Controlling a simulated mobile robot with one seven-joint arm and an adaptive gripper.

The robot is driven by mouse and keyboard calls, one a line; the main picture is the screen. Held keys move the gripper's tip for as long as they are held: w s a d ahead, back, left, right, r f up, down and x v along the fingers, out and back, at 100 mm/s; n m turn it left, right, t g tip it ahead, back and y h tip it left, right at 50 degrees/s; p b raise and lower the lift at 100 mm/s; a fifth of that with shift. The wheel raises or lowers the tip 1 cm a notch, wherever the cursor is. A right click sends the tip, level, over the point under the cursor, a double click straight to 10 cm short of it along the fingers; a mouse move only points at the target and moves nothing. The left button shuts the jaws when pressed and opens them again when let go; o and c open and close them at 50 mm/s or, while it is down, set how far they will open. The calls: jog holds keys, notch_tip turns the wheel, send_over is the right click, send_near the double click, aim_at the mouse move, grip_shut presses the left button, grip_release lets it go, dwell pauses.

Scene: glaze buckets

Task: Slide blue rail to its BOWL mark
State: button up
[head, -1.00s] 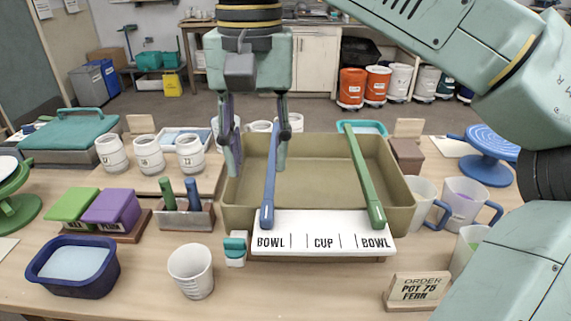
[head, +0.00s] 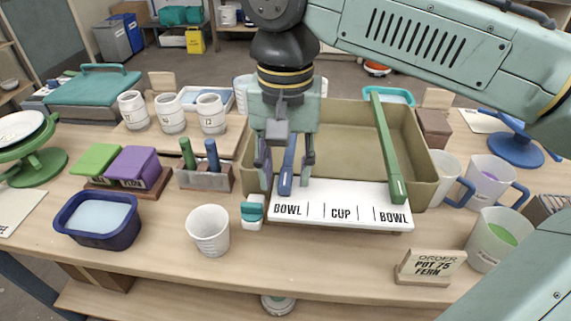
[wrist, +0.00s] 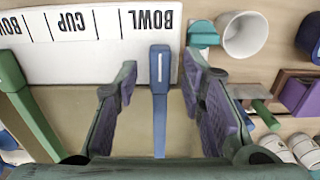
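The blue rail (head: 286,172) lies along the left part of the tan basin (head: 330,140). Its front end meets the white marked strip (head: 340,203) at the left BOWL mark (head: 287,209). In the wrist view the blue rail (wrist: 160,95) runs between my fingers and its end sits at the BOWL lettering (wrist: 152,19), upside down there. My gripper (head: 287,180) is open, with one finger on each side of the rail near its front end. The wrist view shows my gripper (wrist: 160,80) with gaps between rail and fingers.
A green rail (head: 386,145) crosses the basin at right, ending by the right BOWL mark. A teal-topped block (head: 252,211) stands left of the strip, and a white cup (head: 208,231) is farther left. A holder with green and blue handles (head: 205,178) is left of the basin.

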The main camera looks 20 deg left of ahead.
jog(key=shift+f, duration=0.1)
jog(key=shift+c, duration=0.4)
grip_shut()
dwell(0.5)
